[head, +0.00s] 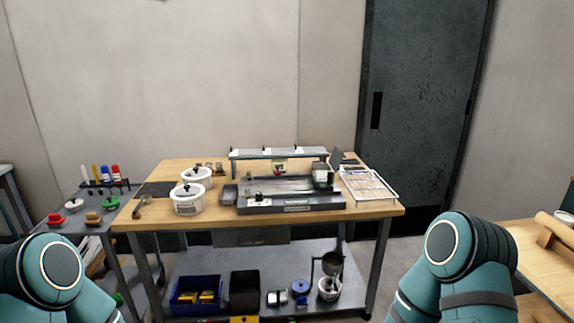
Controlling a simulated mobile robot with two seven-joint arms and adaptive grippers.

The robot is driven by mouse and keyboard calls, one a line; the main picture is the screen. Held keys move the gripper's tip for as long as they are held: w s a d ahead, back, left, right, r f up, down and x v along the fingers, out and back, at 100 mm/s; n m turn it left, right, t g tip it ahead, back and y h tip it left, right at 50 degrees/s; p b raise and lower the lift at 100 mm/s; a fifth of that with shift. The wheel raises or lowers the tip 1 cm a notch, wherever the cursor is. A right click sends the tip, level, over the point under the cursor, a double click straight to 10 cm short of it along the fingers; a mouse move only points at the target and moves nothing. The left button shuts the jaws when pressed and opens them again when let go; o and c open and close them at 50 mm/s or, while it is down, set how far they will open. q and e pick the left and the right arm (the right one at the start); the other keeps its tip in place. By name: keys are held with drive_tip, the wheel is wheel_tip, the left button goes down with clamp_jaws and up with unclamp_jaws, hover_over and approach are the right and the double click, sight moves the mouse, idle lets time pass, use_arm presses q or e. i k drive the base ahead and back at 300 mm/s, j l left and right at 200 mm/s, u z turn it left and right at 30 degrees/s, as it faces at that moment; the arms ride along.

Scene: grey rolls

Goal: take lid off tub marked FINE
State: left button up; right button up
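Two white tubs stand on the left part of the wooden workbench (225,226). The front tub (188,207) has a label on its side, too small to read. Its white lid (181,192) with a dark knob is on top. The rear tub (208,183) stands just behind it, also with a white lid (189,174) and dark knob. I cannot tell which tub is marked FINE. Only teal links of my two arms show at the lower left and lower right corners; neither gripper is in view.
A grey tray unit (290,208) fills the bench middle, with a raised shelf (279,153) behind. A white wire rack (368,186) lies at right. A metal scoop-like tool (138,208) lies at the left edge. A side cart (75,222) stands left. Bins, including a blue one (181,289), sit below.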

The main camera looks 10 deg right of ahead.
sight(196, 173)
drive_tip(key=i+l, duration=0.4)
drive_tip(key=k+j+u, duration=0.5)
drive_tip(key=i+j+z, duration=0.1)
drive_tip(key=j+z, duration=0.15)
drive_tip(key=z, duration=0.2)
drive_tip(key=i+j+z, duration=0.1)
drive_tip(key=j+z, duration=0.15)
drive_tip(key=z, duration=0.15)
drive_tip(key=i+j+z, duration=0.2)
drive_tip(key=j, duration=0.25)
drive_tip(key=k+j+z, duration=0.2)
drive_tip(key=j, duration=0.25)
drive_tip(key=i+j+z, duration=0.1)
drive_tip(key=j, duration=0.85)
drive_tip(key=i+j+z, duration=0.15)
drive_tip(key=j, duration=0.85)
drive_tip(key=k, duration=0.05)
